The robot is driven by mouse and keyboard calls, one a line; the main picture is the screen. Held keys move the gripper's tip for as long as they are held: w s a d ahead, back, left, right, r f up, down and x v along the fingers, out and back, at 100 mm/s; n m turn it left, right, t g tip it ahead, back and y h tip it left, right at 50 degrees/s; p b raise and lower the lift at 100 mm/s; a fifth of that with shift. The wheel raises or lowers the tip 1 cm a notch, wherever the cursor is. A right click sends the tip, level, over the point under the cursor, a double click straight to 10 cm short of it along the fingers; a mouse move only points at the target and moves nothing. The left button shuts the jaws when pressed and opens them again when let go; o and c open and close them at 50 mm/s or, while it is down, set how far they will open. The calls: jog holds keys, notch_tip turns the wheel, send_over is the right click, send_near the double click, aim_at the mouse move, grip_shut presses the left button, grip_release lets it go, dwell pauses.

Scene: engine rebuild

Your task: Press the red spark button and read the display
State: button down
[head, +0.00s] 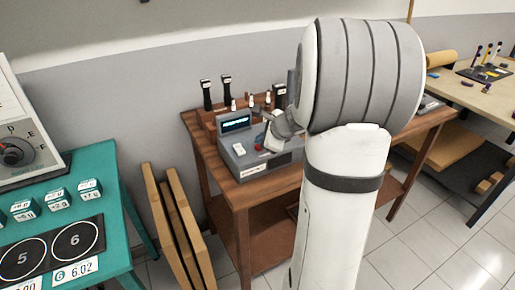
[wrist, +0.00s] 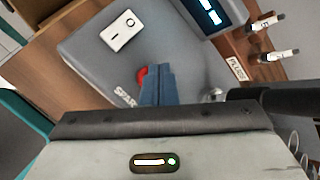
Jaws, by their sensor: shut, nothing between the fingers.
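The grey spark tester (head: 244,154) stands on the brown wooden bench, with a lit display (head: 236,123) on its raised back part. The display also shows, cut off, at the top of the wrist view (wrist: 208,10); its characters are too small to read. The red button (head: 258,147) is on the tester's top face. In the wrist view the red button (wrist: 142,76) is partly hidden behind my gripper's fingers. My gripper (wrist: 158,70) is shut and empty, its tips over or beside the button; I cannot tell whether they touch it.
A white switch plate (wrist: 120,30) is on the tester's face.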

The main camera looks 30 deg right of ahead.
jog(key=shift+f+b, duration=0.5)
dwell(0.8)
jog(key=shift+r, duration=0.15)
jog(key=shift+r+p, duration=0.75)
notch_tip(320, 180, up, 5)
jog(key=p, duration=0.4)
dwell(0.7)
